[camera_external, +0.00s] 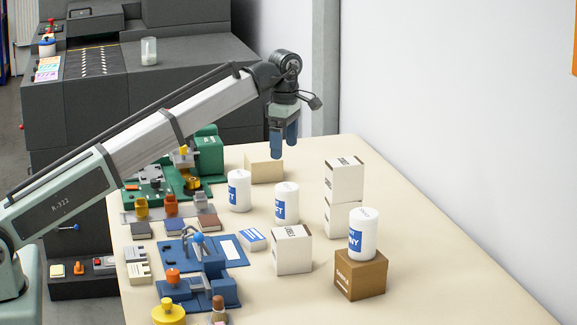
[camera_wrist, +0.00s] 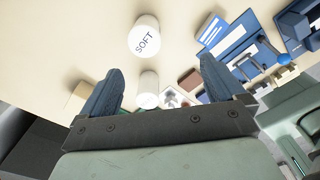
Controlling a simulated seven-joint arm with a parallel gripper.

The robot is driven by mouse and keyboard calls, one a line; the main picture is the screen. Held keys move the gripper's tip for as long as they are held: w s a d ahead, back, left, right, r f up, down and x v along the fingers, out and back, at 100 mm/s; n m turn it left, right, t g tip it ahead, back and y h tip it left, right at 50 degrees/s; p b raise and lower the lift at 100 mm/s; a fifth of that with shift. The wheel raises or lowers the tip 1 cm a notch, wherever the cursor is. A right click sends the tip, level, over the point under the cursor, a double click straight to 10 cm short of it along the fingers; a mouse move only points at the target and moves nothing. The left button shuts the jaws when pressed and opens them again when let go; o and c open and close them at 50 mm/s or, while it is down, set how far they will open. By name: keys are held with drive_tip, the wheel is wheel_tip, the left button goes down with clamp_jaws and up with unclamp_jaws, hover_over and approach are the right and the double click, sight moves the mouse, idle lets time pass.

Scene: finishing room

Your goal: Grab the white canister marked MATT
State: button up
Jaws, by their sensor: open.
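No marking that reads MATT is legible in either view. Three white canisters show in the external view. One canister (camera_external: 238,190) stands on the table, its blue label unreadable. Another canister (camera_external: 287,203) stands to its right, its label ending in "ET". A third canister (camera_external: 364,235), its label ending in "NY", stands on a brown box (camera_external: 361,274). My gripper (camera_external: 284,151) is open and empty, above the table's far part. In the wrist view, a white canister (camera_wrist: 148,88) shows between my fingers (camera_wrist: 160,65), and a canister topped "SOFT" (camera_wrist: 146,37) is beyond them.
White boxes stand stacked (camera_external: 344,182) at the right, and another white box (camera_external: 292,250) is nearer the front. A cream block (camera_external: 264,169) lies near the far edge. Green (camera_external: 209,155) and blue (camera_external: 205,262) equipment crowds the left. The table's right side is mostly clear.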

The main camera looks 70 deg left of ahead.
drive_tip(key=s+a+f, duration=0.3)
drive_tip(key=s+a, duration=0.5)
drive_tip(key=m+t+y, duration=0.3)
drive_tip(key=m+t, duration=0.1)
drive_tip(key=m, duration=1.6)
approach(235, 176)
drive_tip(key=x, duration=0.9)
drive_tip(key=shift+a+f, duration=0.15)
drive_tip(key=shift+f, duration=0.05)
drive_tip(key=shift+x, duration=2.65)
drive_tip(key=shift+c, duration=0.3)
drive_tip(key=c, duration=1.2)
